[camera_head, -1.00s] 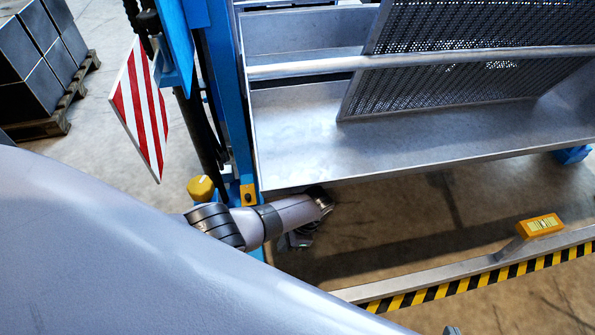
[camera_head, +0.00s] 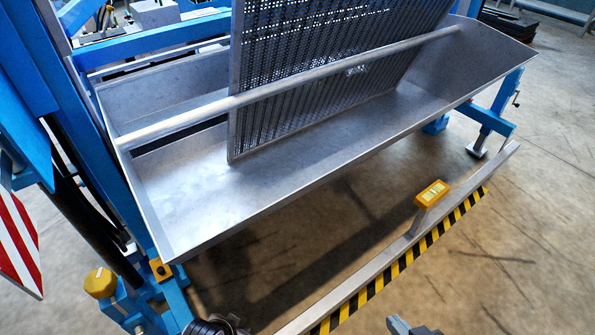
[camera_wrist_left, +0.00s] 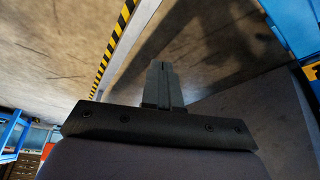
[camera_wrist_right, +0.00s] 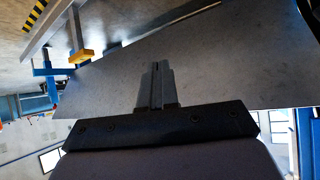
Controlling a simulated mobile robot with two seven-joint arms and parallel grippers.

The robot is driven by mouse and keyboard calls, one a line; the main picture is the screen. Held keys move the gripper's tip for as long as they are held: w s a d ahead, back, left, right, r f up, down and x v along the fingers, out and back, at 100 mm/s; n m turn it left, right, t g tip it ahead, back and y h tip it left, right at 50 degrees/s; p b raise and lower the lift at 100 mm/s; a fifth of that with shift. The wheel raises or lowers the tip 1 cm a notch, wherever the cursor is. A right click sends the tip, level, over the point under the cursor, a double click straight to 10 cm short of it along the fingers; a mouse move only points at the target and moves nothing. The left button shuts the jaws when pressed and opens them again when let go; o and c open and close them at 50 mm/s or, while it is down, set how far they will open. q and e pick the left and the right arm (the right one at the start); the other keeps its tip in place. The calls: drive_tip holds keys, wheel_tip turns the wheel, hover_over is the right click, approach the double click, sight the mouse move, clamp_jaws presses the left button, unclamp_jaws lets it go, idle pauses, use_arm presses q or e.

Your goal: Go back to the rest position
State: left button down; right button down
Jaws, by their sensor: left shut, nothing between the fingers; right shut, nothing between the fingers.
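In the head view, a small grey part of my right gripper (camera_head: 410,327) shows at the bottom edge, in front of the striped rail. In the right wrist view its fingers (camera_wrist_right: 158,72) are together and empty, in front of a broad grey metal surface. In the left wrist view the fingers of my left gripper (camera_wrist_left: 158,68) are together and empty, with concrete floor behind them. A dark piece of my left arm shows at the bottom edge of the head view; the left gripper itself cannot be made out there.
A metal trough (camera_head: 215,205) holds a tilted perforated sieve frame (camera_head: 310,80), crossed by a round bar (camera_head: 190,115). A rail (camera_head: 385,262) with black-yellow stripes and a yellow box (camera_head: 432,193) runs in front. Blue posts and a yellow knob (camera_head: 100,282) stand left. Floor at right is clear.

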use_arm(q)
drive_tip(key=s+a+r+n+t+p, duration=0.1)
drive_tip(key=r+p, duration=0.5)
drive_tip(key=r, duration=0.6)
drive_tip(key=s+a+r+n+t+p, duration=0.2)
drive_tip(key=a+r+t+p, duration=0.3)
drive_tip(key=r, duration=0.8)
drive_tip(key=shift+s+a+n+p, duration=0.3)
drive_tip(key=shift+s+a+p, duration=0.3)
drive_tip(key=shift+s, duration=0.3)
drive_tip(key=shift+d, duration=0.1)
